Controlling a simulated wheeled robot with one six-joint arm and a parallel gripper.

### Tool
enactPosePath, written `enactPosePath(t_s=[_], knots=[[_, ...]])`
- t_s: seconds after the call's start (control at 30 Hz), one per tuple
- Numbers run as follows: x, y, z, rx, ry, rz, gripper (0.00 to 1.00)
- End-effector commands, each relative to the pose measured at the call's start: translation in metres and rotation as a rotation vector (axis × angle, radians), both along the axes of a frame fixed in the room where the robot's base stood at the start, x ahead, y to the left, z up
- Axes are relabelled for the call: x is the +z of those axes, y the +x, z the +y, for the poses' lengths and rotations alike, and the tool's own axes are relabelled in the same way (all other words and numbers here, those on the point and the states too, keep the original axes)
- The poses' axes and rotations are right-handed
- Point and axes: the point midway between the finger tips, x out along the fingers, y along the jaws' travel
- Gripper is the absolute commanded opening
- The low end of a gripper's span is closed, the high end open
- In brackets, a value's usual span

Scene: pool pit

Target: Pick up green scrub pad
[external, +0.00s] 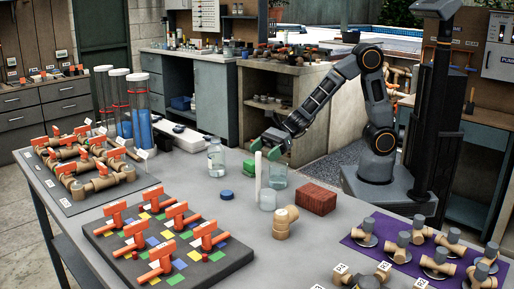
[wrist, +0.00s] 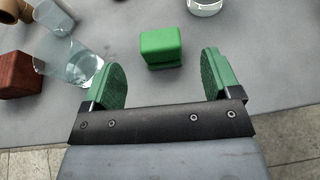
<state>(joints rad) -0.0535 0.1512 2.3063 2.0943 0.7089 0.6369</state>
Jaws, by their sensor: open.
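The green scrub pad (wrist: 161,46) is a small green block on the grey tabletop, seen in the wrist view just ahead of and between my fingers. My gripper (wrist: 162,75) is open, with its two green-padded fingers spread wide and nothing held between them. There is clear space on both sides of the pad. In the external view my gripper (external: 266,148) hangs low over the far edge of the table, behind the glassware.
A clear beaker (wrist: 78,62) stands left of my left finger, with a red brick (wrist: 20,74) beyond it. A glass jar (external: 216,158) and blue lid (external: 226,195) are nearby. A dark board (external: 220,262) with orange-handled valves fills the table's front left.

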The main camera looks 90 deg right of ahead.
Motion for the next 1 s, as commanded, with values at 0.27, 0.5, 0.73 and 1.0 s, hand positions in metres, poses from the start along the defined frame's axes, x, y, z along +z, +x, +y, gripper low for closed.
enactPosePath(t_s=[0.27, 0.5, 0.73, 1.0], knots=[[-0.008, 0.014, 0.013, 0.002, -0.002, -0.002, 0.83], [-0.015, 0.034, 0.031, 0.004, -0.002, 0.000, 0.83], [-0.024, 0.049, 0.043, 0.002, -0.002, -0.001, 0.83], [-0.024, 0.051, 0.045, 0.001, -0.002, -0.002, 0.83]])
